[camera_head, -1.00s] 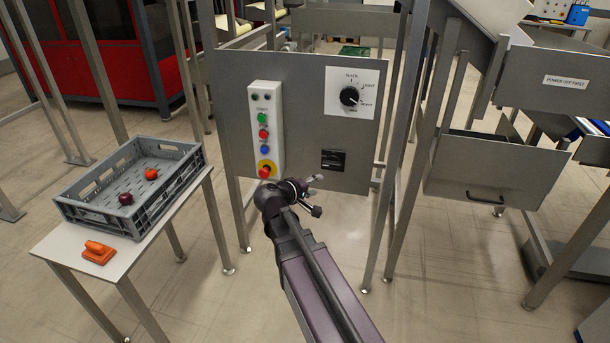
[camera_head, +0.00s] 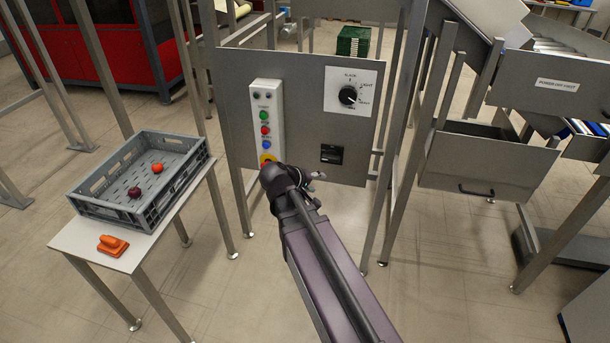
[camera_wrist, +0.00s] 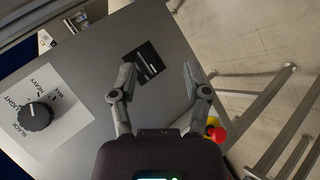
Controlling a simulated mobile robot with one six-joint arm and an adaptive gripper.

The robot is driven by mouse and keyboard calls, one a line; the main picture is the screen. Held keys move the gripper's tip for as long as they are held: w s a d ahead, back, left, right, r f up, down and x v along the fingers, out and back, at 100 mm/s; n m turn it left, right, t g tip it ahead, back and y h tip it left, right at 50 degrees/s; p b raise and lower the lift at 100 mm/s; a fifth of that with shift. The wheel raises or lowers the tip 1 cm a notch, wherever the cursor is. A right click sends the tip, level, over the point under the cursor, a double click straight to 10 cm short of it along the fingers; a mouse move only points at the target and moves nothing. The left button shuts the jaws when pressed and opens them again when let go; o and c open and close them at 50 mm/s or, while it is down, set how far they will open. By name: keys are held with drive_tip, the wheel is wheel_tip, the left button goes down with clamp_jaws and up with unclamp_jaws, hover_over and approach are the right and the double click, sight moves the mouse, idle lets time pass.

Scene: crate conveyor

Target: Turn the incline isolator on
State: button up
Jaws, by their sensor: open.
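The isolator (camera_head: 331,154) is a small black rotary switch low on the grey control panel (camera_head: 300,110). In the wrist view the isolator (camera_wrist: 146,62) lies ahead of my gripper (camera_wrist: 157,78), just left of the midline between its fingers. The fingers are open and empty, with the left finger's tip close to the switch in the picture. I cannot tell which position the switch is in. In the head view my gripper (camera_head: 316,176) shows only in part below the isolator, partly hidden by my own arm.
A dial (camera_head: 348,95) on a white plate sits above the isolator. A white button box (camera_head: 267,122) is at its left, with a red stop knob (camera_wrist: 216,134) on yellow near my right finger. A grey crate (camera_head: 100,209) stands on a side table. Steel posts flank the panel.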

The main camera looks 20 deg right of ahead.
drive_tip(key=s+a+r+m+g+y+p, duration=0.1)
drive_tip(key=s+a+r+y+p, duration=0.4)
drive_tip(key=p, duration=0.7)
drive_tip(key=shift+s+a+r+m+g+y+p, duration=0.35)
drive_tip(key=shift+s+r+g, duration=0.35)
drive_tip(key=shift+r+g, duration=0.35)
drive_tip(key=shift+d+r, duration=0.1)
drive_tip(key=w+d+f+n+t+h+b, duration=0.2)
drive_tip(key=w+f+n+t+h+b, duration=0.1)
drive_tip(key=b, duration=1.2)
drive_tip(key=w+d+f+n+t+h+b, duration=0.3)
drive_tip(key=w+f+t+h+b, duration=0.2)
drive_tip(key=b, duration=1.1)
drive_tip(key=shift+w+f+t+h, duration=0.35)
drive_tip(key=shift+w+f+h, duration=1.1)
drive_tip(key=shift+w+f, duration=1.55)
